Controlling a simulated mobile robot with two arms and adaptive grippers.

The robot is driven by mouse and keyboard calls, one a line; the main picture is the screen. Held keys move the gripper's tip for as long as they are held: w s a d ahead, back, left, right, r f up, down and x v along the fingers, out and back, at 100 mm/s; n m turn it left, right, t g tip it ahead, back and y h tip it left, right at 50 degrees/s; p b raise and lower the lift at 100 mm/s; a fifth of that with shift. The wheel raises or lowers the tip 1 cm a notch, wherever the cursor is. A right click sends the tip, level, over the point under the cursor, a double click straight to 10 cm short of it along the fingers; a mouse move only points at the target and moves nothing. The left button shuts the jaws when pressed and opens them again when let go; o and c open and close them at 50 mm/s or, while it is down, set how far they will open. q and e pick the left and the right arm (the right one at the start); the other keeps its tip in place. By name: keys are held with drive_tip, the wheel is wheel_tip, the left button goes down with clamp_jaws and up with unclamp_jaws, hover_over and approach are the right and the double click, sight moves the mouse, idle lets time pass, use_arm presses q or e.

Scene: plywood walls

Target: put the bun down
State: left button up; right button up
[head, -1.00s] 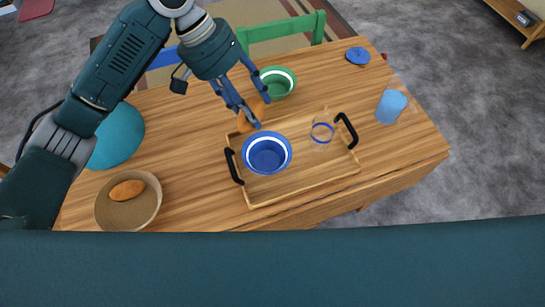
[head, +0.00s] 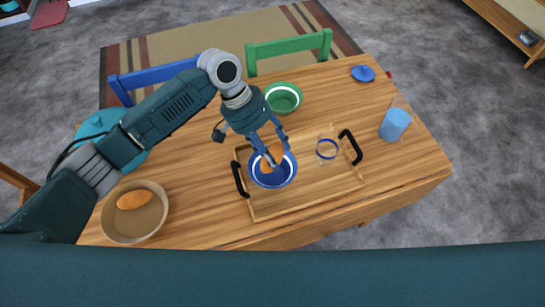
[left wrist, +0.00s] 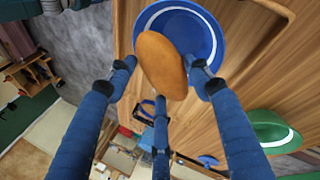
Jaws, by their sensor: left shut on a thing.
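My left gripper (head: 276,156) is shut on an orange-brown bun (head: 270,160). It holds the bun over the blue bowl (head: 274,182), which has a white band and stands on the wooden tray. In the left wrist view the bun (left wrist: 161,66) sits between the fingers and overlaps the opening of the blue bowl (left wrist: 213,40). I cannot tell whether the bun touches the bowl. A second bun (head: 134,199) lies in a tan bowl (head: 150,222) at the left of the table. My right gripper is not in view.
The wooden tray (head: 300,203) has black handles and also bears a clear glass with a blue band (head: 326,149). A green bowl (head: 283,98) stands behind it. A blue cup (head: 395,124) and a small blue lid-like thing (head: 363,73) are to the right. The table's right front is clear.

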use_arm(q)
wheel_tip(320, 180, down, 4)
drive_tip(key=shift+f, duration=0.1)
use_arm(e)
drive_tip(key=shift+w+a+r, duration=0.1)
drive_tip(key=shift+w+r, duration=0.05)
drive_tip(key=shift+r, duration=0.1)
use_arm(q)
drive_tip(key=shift+f, duration=0.25)
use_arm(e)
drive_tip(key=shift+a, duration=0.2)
use_arm(q)
drive_tip(key=shift+f, duration=0.35)
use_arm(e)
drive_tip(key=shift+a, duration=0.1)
use_arm(q)
drive_tip(key=o, duration=1.1)
drive_tip(key=shift+o, duration=0.2)
